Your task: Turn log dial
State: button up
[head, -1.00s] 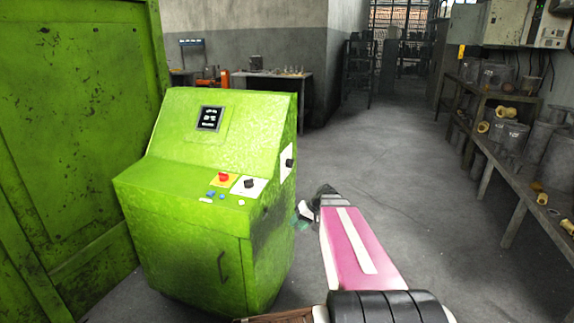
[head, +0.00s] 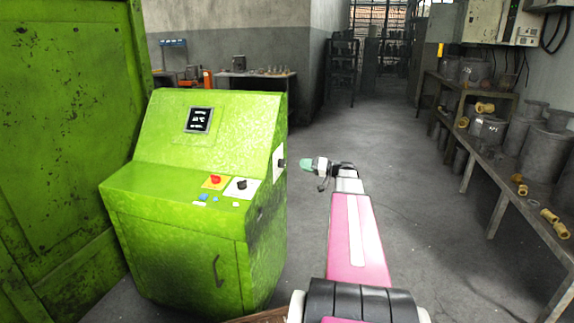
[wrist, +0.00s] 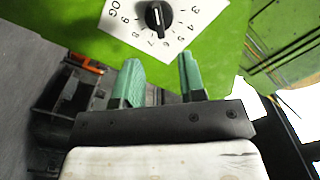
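The log dial, a black knob on a white numbered plate (wrist: 155,20), is on the green console's right side. In the head view the dial (head: 281,163) shows edge-on. In the wrist view the plate carries digits and the letters "OG", the rest of the word cut off at the frame edge. My gripper (head: 306,165) is to the right of the dial, apart from it, pointing left at it. In the wrist view my gripper's green fingers (wrist: 160,75) are spread, with nothing between them. The knob shows beyond the fingertips, roughly between them.
The green console (head: 170,235) has a second black dial (head: 241,184) and a red button (head: 215,180) on its top, plus a small screen (head: 198,120). A green cabinet (head: 60,150) stands at the left. A workbench (head: 500,180) lines the right wall. The floor between is clear.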

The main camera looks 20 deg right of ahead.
aim_at(282, 163)
jog(key=x, duration=0.8)
grip_shut()
